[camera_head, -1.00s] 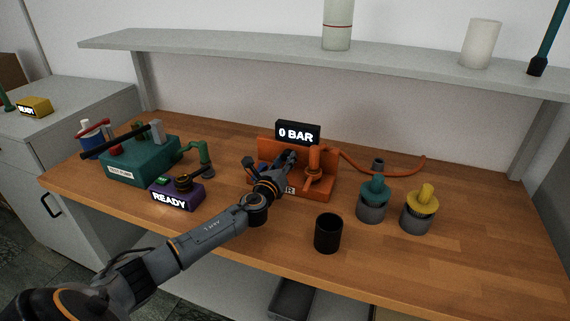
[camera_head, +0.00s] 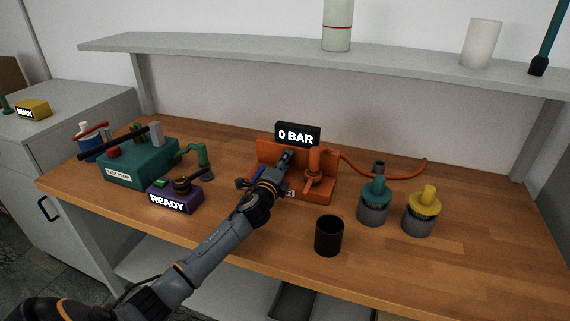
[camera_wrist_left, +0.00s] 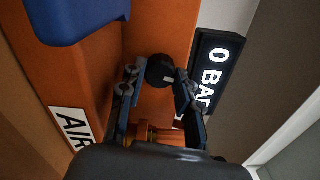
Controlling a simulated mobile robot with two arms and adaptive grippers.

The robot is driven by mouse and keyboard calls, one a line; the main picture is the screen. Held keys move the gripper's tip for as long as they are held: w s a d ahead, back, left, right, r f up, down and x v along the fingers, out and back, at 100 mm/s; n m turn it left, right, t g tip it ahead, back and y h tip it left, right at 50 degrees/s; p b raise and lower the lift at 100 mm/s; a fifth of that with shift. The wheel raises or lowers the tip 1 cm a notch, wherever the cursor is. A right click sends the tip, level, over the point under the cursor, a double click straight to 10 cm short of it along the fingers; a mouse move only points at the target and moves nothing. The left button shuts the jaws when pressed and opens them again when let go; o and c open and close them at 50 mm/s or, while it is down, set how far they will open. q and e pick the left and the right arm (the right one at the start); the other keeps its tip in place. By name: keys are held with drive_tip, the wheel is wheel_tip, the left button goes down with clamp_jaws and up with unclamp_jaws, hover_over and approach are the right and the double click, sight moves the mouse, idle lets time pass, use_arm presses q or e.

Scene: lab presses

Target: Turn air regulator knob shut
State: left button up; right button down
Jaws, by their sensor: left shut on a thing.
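The orange air regulator stand (camera_head: 325,187) is on the wooden bench, with a black display (camera_head: 297,133) reading "0 BAR" on top. In the left wrist view the display (camera_wrist_left: 213,72) and a white "AIR" label (camera_wrist_left: 73,127) also show. My left gripper (camera_head: 287,157) reaches to the front of the stand. In the left wrist view, a dark round knob (camera_wrist_left: 160,69) sits between the fingertips of my left gripper (camera_wrist_left: 154,78), which is shut on it. In the head view the gripper hides the knob. My right gripper is not in view.
A blue part (camera_wrist_left: 75,18) is close beside the left fingers. A black cup (camera_head: 329,236), a teal-topped fitting (camera_head: 374,200) and a yellow-topped one (camera_head: 420,211) stand to the right. A purple "READY" box (camera_head: 175,198) and teal test pump (camera_head: 140,164) are left. A shelf (camera_head: 250,47) runs above.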

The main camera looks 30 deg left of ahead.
use_arm(q)
drive_tip(key=shift+n, duration=1.1)
drive_tip(key=o, duration=1.2)
drive_tip(key=shift+c, duration=0.2)
